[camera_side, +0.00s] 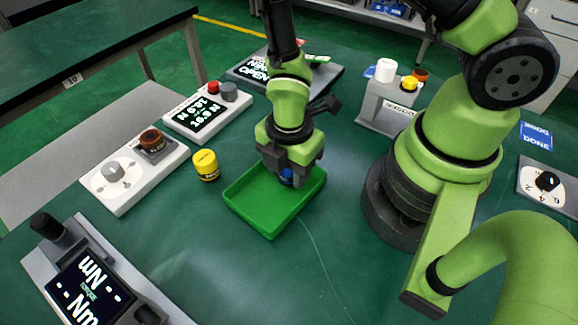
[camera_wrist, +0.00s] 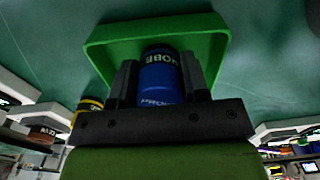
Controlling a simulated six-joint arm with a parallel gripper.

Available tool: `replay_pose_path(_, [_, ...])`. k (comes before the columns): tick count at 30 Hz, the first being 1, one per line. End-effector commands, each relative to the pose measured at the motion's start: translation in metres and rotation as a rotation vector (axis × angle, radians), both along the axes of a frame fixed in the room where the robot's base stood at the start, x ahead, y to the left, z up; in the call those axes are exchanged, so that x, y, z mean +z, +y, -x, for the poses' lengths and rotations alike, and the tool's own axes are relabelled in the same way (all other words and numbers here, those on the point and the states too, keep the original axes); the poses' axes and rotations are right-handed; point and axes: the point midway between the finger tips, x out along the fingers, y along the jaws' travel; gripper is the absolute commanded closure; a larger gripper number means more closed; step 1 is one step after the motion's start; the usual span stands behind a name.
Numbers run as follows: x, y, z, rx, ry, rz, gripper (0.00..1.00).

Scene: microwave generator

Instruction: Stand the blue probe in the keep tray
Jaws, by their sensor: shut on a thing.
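The blue probe (camera_wrist: 160,82) is a short blue cylinder with a dark band and white lettering, held between the two fingers of my gripper (camera_wrist: 160,80). In the side view my gripper (camera_side: 288,176) points down over the back part of the green keep tray (camera_side: 268,233), and only a bit of the blue probe (camera_side: 286,176) shows below the jaws. The tray also shows in the wrist view (camera_wrist: 105,40) behind the probe. The probe looks upright. I cannot tell whether its base touches the tray floor. The rest of the tray floor is empty.
A yellow cylinder (camera_side: 206,165) stands just left of the tray. White boxes with a knob (camera_side: 115,172) and a lit display (camera_side: 200,112) lie further left. A grey stand (camera_side: 388,105) with white and yellow pieces is at the back right.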

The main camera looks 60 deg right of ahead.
Motion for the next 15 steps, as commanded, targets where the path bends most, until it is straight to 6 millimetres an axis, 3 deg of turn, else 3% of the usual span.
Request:
replay_pose_path(11, [-0.0045,0.0000,-0.0002,0.000,-0.001,0.000,0.91])
replay_pose_path(12, [-0.0053,0.0000,-0.0003,0.000,-0.001,0.000,0.56])
replay_pose_path(15, [-0.0048,0.0001,-0.0004,0.000,-0.001,0.000,0.33])
